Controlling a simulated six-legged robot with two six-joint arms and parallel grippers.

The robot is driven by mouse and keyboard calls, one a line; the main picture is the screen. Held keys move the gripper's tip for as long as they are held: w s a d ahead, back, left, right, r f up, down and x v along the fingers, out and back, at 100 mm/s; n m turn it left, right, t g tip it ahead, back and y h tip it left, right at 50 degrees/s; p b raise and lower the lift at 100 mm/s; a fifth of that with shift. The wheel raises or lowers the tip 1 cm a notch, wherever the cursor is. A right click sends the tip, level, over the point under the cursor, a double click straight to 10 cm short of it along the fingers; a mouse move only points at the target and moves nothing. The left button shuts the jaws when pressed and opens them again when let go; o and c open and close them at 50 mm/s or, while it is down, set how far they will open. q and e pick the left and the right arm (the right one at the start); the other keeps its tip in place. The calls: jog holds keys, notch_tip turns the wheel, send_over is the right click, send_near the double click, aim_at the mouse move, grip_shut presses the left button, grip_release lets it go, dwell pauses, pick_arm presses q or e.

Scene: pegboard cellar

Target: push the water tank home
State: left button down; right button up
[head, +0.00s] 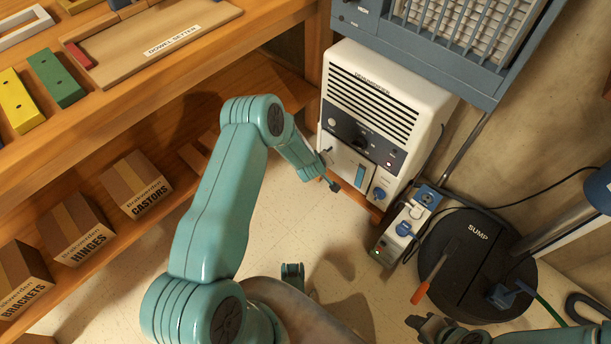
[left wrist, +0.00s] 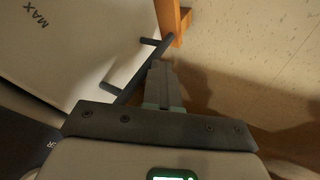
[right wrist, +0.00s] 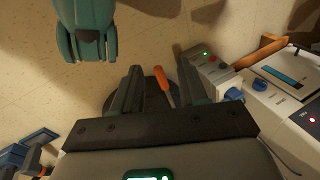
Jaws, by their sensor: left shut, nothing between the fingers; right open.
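The white dehumidifier (head: 372,95) stands on a low wooden stand below a blue-grey heater. Its water tank (head: 341,163), with a blue level window, sits low in the front; how far it stands out is unclear. The tank also shows in the left wrist view (left wrist: 85,40), marked MAX, with a dark bar handle (left wrist: 125,80), and in the right wrist view (right wrist: 288,68). My left gripper (head: 334,187) is shut and empty, its tips beside the handle (left wrist: 160,66); contact is unclear. My right gripper (right wrist: 157,72) is open and empty, away from the tank.
A blue-topped pump box (head: 405,228) and a black SUMP lid (head: 475,265) stand to the right. An orange-handled screwdriver (head: 421,292) lies on the lid. Wooden shelves with cartons (head: 137,183) line the left. Floor (head: 280,220) between is clear.

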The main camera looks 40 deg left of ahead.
pick_arm(q)
jog(key=shift+w+r, duration=0.3)
jog(key=shift+w, duration=0.15)
jog(key=s+p+v, duration=0.1)
jog(key=p+v, duration=0.5)
jog(key=v, duration=1)
jog(key=shift+f+p, duration=0.25)
jog(key=shift+p, duration=0.1)
pick_arm(e)
notch_tip(320, 180, up, 6)
jog(key=s+a+g, duration=0.1)
jog(key=s, duration=0.1)
jog(key=shift+s, duration=0.25)
pick_arm(q)
jog(key=s+d+m+g+h, duration=0.1)
jog(key=s+d+m+h, duration=0.4)
jog(key=d, duration=0.6)
jog(key=s+d+m+g+h, duration=0.2)
jog(key=s+d+m+g, duration=0.45)
jog(key=s, duration=0.85)
notch_tip(320, 180, up, 28)
jog(key=d+t+p, duration=0.1)
jog(key=d+p, duration=0.1)
jog(key=p, duration=2.7)
jog(key=shift+r, duration=0.15)
pick_arm(e)
notch_tip(320, 180, up, 29)
jog(key=shift+s+a+r+n, duration=0.2)
jog(key=shift+s+a+n, duration=0.05)
jog(key=shift+a+n, duration=0.05)
